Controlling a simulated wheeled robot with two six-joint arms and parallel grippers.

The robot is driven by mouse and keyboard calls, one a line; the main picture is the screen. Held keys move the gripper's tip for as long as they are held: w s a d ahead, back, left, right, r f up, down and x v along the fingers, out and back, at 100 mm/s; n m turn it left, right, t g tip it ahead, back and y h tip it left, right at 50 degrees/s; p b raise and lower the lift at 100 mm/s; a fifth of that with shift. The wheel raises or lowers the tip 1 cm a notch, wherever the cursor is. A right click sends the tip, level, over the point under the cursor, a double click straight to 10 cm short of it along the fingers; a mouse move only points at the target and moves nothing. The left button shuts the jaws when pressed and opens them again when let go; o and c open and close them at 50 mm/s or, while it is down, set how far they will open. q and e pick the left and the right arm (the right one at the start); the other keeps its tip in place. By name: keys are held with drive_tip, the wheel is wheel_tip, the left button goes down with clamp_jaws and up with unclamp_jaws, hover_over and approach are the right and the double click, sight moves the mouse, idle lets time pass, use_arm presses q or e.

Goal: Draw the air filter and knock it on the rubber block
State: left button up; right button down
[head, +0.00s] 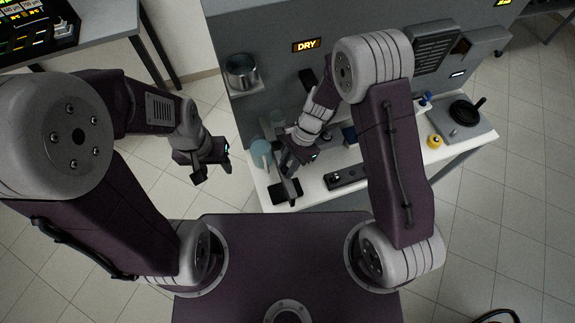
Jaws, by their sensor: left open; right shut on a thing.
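My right gripper (293,168) is over the front left of the white bench, shut on a thin grey piece (291,187) that looks like the air filter. The gripper hides much of this piece. It hangs over a flat black block (281,195), likely the rubber block, at the bench's front edge. I cannot tell whether the two touch. My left gripper (214,172) is open and empty, left of the bench and over the floor.
The white bench (312,197) stands before a grey cabinet with a lit DRY sign (306,45). A blue-grey cup (260,150), a black slotted bar (346,177), a yellow piece (434,141) and a black-handled plate (463,119) are on it. A metal pot (241,72) sits on a shelf.

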wheel_tip(320, 180, down, 4)
drive_tip(key=b, duration=0.3)
drive_tip(key=shift+s+r, duration=0.1)
drive_tip(key=shift+r, duration=0.15)
wheel_tip(320, 180, up, 4)
drive_tip(key=p, duration=0.4)
drive_tip(key=shift+r+p, duration=0.25)
drive_tip(key=shift+p, duration=0.15)
drive_tip(key=shift+f+b, duration=0.3)
drive_tip(key=shift+f, duration=0.15)
